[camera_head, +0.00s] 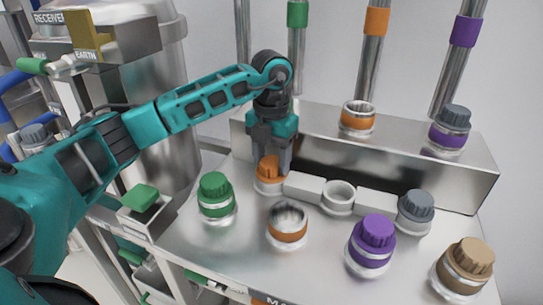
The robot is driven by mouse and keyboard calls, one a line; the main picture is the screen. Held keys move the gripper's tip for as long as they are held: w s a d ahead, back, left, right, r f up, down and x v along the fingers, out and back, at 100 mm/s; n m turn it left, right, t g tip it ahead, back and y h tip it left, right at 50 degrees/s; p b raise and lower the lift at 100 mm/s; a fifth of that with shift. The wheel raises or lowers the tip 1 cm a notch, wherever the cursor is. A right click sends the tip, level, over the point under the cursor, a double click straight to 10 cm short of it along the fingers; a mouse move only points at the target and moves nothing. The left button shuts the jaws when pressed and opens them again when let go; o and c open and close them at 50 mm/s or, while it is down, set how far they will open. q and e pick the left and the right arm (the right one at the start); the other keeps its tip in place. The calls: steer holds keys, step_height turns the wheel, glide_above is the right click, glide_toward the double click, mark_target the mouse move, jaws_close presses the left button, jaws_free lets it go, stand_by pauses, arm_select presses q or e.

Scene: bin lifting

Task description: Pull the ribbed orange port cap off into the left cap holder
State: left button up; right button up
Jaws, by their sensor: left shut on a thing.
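The ribbed orange port cap (266,170) is at the left cap holder (269,188), a white ring at the left end of a row of holders. My left gripper (271,160) points down from above and is shut on this cap, its fingers hiding part of it. The cap looks level with the ring's top; I cannot tell whether it rests fully in it. An orange-banded port (288,226) on the front steel surface is uncapped, with its metal mouth showing. Another orange-banded port (358,119) on the raised back ledge also has no cap. My right gripper is not in view.
The middle holder (338,196) is empty. A grey cap (415,207) is at the right holder. Green (215,188), purple (373,240) and tan (468,262) capped ports stand around the front. Banded upright pipes (374,55) rise behind the ledge.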

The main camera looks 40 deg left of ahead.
arm_select(q)
steer(key=shift+f, duration=0.2)
stand_by(0.6)
steer(key=o, duration=1.3)
steer(key=shift+o, duration=0.2)
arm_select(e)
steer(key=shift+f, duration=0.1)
arm_select(q)
step_height(320, 180, up, 2)
steer(key=shift+r, duration=0.1)
step_height(320, 180, up, 11)
steer(key=p, duration=0.2)
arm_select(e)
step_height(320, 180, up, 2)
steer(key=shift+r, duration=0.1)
